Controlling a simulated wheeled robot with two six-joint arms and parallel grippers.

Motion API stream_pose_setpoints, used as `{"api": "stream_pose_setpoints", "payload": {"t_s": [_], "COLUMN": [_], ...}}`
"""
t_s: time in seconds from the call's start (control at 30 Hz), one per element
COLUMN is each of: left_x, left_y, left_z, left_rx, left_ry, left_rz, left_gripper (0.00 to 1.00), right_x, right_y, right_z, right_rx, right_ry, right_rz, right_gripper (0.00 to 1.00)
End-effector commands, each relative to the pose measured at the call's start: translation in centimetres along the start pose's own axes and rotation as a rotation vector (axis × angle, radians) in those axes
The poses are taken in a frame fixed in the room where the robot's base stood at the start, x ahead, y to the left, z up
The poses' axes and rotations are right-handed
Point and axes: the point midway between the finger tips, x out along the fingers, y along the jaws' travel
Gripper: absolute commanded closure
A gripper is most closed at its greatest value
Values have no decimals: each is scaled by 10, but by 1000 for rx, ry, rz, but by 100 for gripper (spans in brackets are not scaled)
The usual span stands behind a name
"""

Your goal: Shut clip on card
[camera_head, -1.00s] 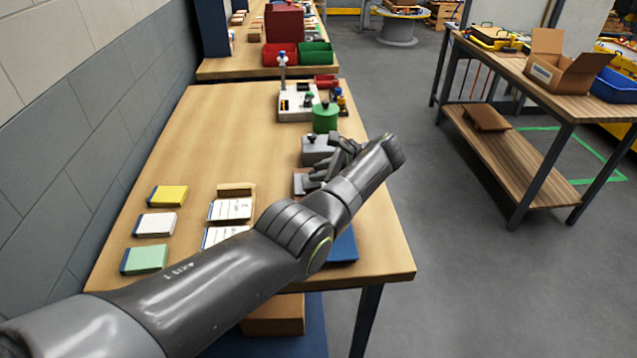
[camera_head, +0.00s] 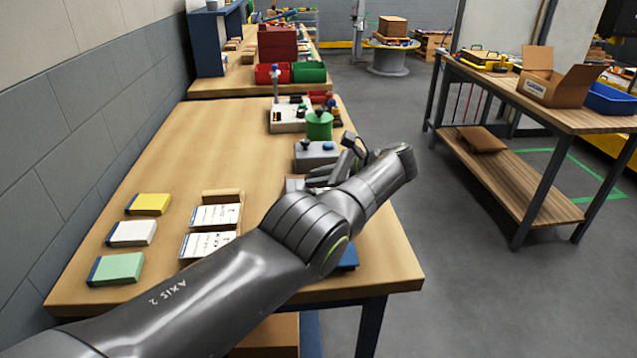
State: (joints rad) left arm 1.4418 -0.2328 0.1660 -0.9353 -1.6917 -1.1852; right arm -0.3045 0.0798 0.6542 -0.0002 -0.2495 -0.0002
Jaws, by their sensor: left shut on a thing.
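My left gripper (camera_head: 322,176) is at the right side of the near table, low over the tabletop. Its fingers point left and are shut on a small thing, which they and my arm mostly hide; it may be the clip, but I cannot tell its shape. A small grey piece (camera_head: 294,184) shows just left of the fingertips. White printed cards (camera_head: 216,215) lie in a cardboard holder (camera_head: 222,195) left of my arm, with more printed cards (camera_head: 205,243) nearer. I cannot make out a clip on any card. My right gripper is not in view.
A grey box with a knob (camera_head: 316,154) and a green canister (camera_head: 319,126) stand just beyond the gripper. Yellow (camera_head: 149,204), white (camera_head: 131,233) and green (camera_head: 116,268) blocks line the left. A blue item (camera_head: 348,257) is partly behind my arm. The table's middle (camera_head: 215,145) is clear.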

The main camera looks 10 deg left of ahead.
Motion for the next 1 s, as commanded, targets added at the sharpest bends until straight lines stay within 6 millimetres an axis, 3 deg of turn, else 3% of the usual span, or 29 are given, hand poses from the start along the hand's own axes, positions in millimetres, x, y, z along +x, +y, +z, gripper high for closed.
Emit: {"api": "stream_pose_setpoints", "payload": {"t_s": [0.43, 0.47, 0.6, 1.0], "left_x": [0, 0, 0, 0], "left_y": [0, 0, 0, -1], "left_z": [-1, -1, -1, 5], "left_rx": [3, 3, 2, 1], "left_ry": [-2, -2, -2, -2], "left_rz": [1, 1, 1, 1], "left_gripper": [100, 76, 57, 57], "right_x": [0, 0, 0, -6], "right_y": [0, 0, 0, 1], "right_z": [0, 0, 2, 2], "right_rx": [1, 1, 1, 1], "right_ry": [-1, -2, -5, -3], "right_rz": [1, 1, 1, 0], "right_gripper": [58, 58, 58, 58]}}
